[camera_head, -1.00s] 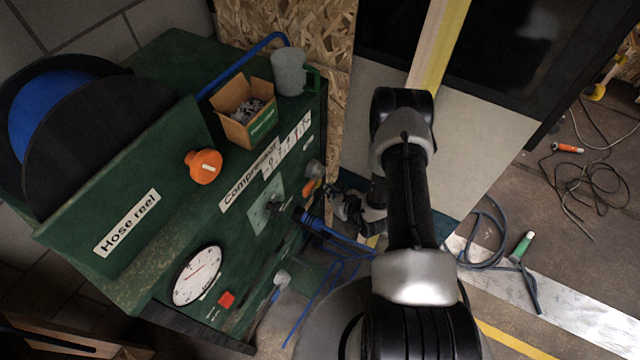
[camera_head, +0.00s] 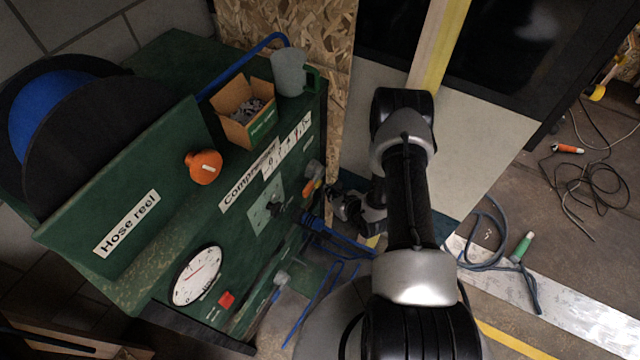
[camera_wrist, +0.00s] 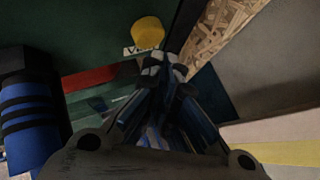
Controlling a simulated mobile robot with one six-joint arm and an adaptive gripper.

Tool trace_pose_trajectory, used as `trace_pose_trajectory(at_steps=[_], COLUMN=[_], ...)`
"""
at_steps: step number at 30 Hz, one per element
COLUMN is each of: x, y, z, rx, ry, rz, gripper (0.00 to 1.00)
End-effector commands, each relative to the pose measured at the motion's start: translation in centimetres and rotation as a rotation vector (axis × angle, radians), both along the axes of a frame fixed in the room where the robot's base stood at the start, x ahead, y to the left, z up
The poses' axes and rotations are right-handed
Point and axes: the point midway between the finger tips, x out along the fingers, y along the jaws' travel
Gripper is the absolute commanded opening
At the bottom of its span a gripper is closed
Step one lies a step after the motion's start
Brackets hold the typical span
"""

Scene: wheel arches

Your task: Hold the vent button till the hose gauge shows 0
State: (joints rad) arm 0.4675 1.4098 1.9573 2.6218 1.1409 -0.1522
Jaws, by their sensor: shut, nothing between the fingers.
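A large white dial gauge (camera_head: 196,275) with a thin red needle sits low on the green panel; its figures are too small to read. In the wrist view a yellow round button (camera_wrist: 148,33) sits on green with a partly hidden label starting with V, perhaps the vent button. My gripper (camera_wrist: 165,65) is shut and empty, its tips just below and right of the yellow button; contact cannot be told. In the head view my gripper (camera_head: 333,192) is at the panel's right end, partly hidden by my arm.
An open cardboard box (camera_head: 245,112) and a grey mug (camera_head: 289,72) stand on top. Cables (camera_head: 484,236) lie on the floor.

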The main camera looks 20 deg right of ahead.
Motion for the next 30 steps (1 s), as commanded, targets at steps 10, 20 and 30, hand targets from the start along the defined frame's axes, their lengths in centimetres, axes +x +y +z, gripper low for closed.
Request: trace_pose_trajectory(at_steps=[10, 20, 30], x=[0.18, 0.69, 0.77], y=[0.16, 0.51, 0.60], z=[-0.01, 0.01, 0.00], rx=[0.000, -0.001, -0.001], ry=[0.000, 0.000, 0.000], rz=[0.001, 0.001, 0.001], gripper=[0.00, 0.00, 0.00])
